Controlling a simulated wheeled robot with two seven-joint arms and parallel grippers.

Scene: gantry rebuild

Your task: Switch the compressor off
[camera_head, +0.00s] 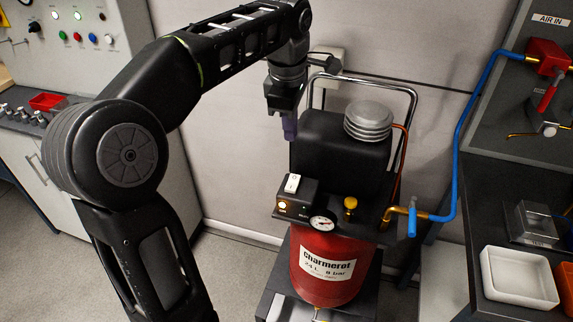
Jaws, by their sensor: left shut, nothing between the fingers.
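The compressor (322,262) is a red tank with a black motor housing on top and a metal handle behind. A white rocker switch (292,183) sits on a small black box at its front left. An amber lamp (282,205) on that box looks lit. A pressure gauge (321,223) is just right of the box. My left gripper (290,132) points down beside the motor housing's upper left, above and behind the switch and apart from it. Its fingers are shut and empty. My right gripper is not in view.
A blue hose (458,150) runs from the compressor's brass outlet valve (401,211) to a red fitting under the AIR IN label. A white tray (518,277) and a grey metal block (532,222) sit on the dark bench at right. A control panel with buttons (85,38) is at upper left.

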